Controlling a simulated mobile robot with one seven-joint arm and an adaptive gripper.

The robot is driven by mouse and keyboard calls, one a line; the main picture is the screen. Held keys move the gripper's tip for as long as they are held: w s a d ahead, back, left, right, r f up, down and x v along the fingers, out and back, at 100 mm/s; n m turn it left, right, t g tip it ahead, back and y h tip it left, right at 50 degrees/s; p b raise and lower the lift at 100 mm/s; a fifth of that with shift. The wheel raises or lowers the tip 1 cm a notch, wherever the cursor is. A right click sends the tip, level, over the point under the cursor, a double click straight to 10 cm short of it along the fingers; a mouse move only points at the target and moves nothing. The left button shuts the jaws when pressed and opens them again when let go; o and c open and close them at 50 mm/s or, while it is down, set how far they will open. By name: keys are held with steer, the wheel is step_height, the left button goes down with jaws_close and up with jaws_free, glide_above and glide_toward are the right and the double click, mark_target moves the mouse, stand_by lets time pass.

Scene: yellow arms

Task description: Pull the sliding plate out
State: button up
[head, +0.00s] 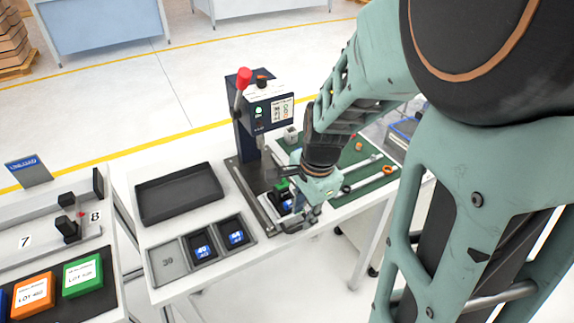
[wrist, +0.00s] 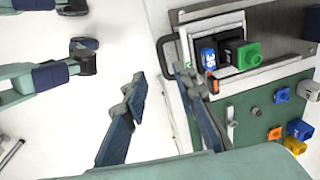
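The sliding plate (wrist: 193,36) shows in the wrist view as a light grey framed plate on the press base. It carries a blue numbered piece (wrist: 208,57), a black block and a green block (wrist: 248,55). A dark loop handle (wrist: 161,48) sticks out from its left edge there. My gripper (wrist: 160,75) is open, with its fingertips close to the handle; contact cannot be told. In the head view my gripper (head: 311,212) is low at the front of the press, partly hiding the plate.
The press (head: 262,108) has a red-knobbed lever and screen. A dark empty tray (head: 178,193) and a tray of numbered slots (head: 168,262) stand left. A green mat (head: 357,182) with tools and small parts lies right. Orange and green lot boxes (head: 83,274) are far left.

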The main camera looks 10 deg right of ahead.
step_height(320, 180, up, 6)
steer(key=s+p, duration=0.1)
steer(key=p, duration=0.4)
steer(key=shift+d, duration=0.2)
steer(key=shift+r+p, duration=0.1)
steer(key=shift+p, duration=0.2)
steer(key=shift+r, duration=0.1)
step_height(320, 180, up, 8)
steer(key=s, duration=0.1)
steer(key=shift+d, duration=0.2)
stand_by(0.4)
steer(key=shift+s, duration=0.1)
